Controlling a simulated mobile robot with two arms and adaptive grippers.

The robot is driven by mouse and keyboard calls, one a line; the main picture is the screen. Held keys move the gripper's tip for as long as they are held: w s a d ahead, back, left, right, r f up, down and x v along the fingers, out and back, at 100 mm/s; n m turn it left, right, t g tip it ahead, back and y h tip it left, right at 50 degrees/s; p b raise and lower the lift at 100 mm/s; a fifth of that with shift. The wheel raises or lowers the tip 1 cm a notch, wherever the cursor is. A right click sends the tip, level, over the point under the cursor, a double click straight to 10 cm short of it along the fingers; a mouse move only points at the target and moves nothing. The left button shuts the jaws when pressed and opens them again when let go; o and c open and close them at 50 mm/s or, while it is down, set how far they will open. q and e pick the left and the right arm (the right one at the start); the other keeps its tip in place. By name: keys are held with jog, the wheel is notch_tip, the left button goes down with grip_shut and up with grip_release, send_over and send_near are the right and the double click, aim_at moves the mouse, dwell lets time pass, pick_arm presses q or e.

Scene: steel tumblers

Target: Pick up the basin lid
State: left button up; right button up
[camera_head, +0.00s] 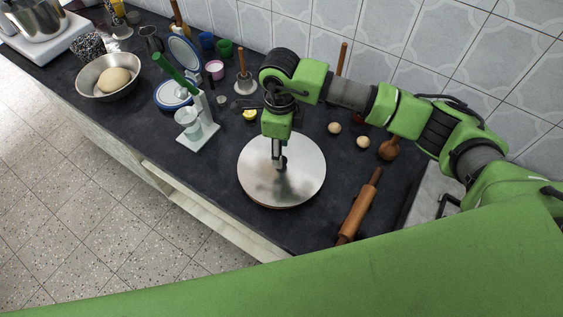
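A round, flat steel basin lid (304,185) lies on the dark countertop near its front edge. A thin brownish rim shows under its near side; whatever is below is hidden. My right gripper (279,165) points down over the middle of the lid, at a small dark knob. Its fingers look close together at the knob, but whether they grip it is too small to tell. The lid looks level. My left gripper is not in view.
A rolling pin (360,208) lies right of the lid. A white stand with a green lever (198,135) is to the left. A steel bowl with dough (114,80) sits farther left. Eggs (363,142) and a wooden-handled plunger-like tool (244,85) are behind. The tiled wall bounds the back.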

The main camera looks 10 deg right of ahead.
aim_at(303, 172)
notch_tip(303, 172, down, 3)
jog(key=shift+s+d+f+p, duration=0.15)
jog(key=shift+f+p, duration=0.05)
jog(key=shift+p, duration=0.55)
jog(key=shift+f, duration=0.35)
grip_shut()
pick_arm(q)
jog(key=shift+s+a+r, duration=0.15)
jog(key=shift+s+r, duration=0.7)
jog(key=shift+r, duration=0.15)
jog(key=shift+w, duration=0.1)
pick_arm(e)
jog(key=shift+r, duration=0.1)
